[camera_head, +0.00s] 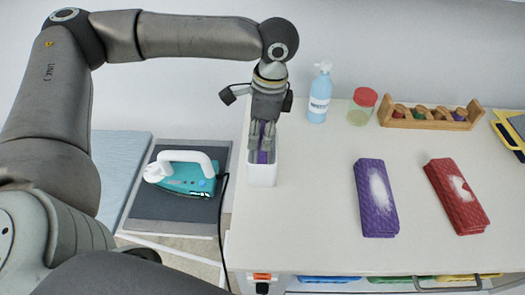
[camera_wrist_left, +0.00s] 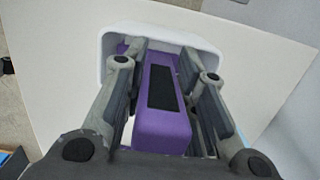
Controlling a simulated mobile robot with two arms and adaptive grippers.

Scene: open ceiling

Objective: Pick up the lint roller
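The lint roller is most likely the purple item with a black strip on its handle (camera_wrist_left: 162,105), standing in a white open-topped holder (camera_head: 262,174) at the table's left edge. The holder's rim (camera_wrist_left: 205,42) shows around it in the left wrist view. My left gripper (camera_head: 262,148) points down over the holder, with its fingers on either side of the purple handle. It also shows in the left wrist view (camera_wrist_left: 163,62). I cannot tell whether the fingers press on the handle. The item's lower part is hidden in the holder. My right gripper is out of view.
A spray bottle (camera_head: 319,95), red-lidded jar (camera_head: 362,106) and wooden rack (camera_head: 429,117) stand at the back. Purple (camera_head: 376,198) and red (camera_head: 456,196) folded cloths lie to the right. A teal iron (camera_head: 187,179) sits left of the table, its cord beside the table edge.

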